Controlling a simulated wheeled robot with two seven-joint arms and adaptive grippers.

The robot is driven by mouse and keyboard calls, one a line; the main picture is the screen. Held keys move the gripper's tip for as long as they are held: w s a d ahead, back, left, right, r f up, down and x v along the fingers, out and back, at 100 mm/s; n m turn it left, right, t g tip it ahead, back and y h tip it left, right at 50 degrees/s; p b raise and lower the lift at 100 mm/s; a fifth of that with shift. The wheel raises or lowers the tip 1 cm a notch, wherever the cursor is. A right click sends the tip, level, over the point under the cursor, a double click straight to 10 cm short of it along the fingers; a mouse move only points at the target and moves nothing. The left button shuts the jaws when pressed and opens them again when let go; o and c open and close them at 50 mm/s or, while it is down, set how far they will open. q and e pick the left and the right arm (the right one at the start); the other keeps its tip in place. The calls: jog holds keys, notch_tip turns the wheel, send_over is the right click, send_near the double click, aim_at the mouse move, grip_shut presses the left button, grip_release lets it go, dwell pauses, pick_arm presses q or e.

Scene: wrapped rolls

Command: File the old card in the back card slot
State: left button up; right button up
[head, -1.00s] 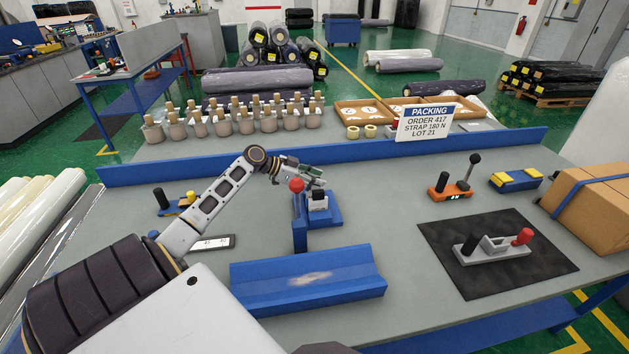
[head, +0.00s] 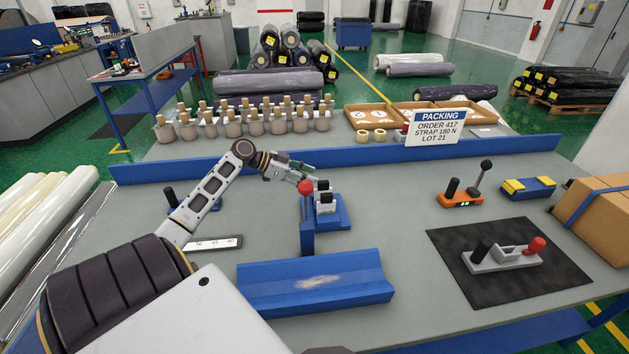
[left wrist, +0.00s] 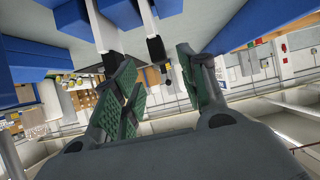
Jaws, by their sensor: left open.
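My left gripper (head: 317,178) is open, above a blue stand (head: 340,215) with a red knob and two black-tipped white uprights (head: 325,197). In the left wrist view its green-padded fingers (left wrist: 160,80) are apart, with white black-tipped bars (left wrist: 155,45) beyond them. Nothing is visibly held. My right gripper is not in view.
A blue trough (head: 315,284) lies in front of the stand. A grey fixture (head: 500,260) with black and red knobs sits on a black mat (head: 560,280). An orange lever box (head: 460,199) and a carton (head: 595,215) are at the right.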

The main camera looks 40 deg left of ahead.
pick_arm(q)
jog(key=shift+v, duration=2.65)
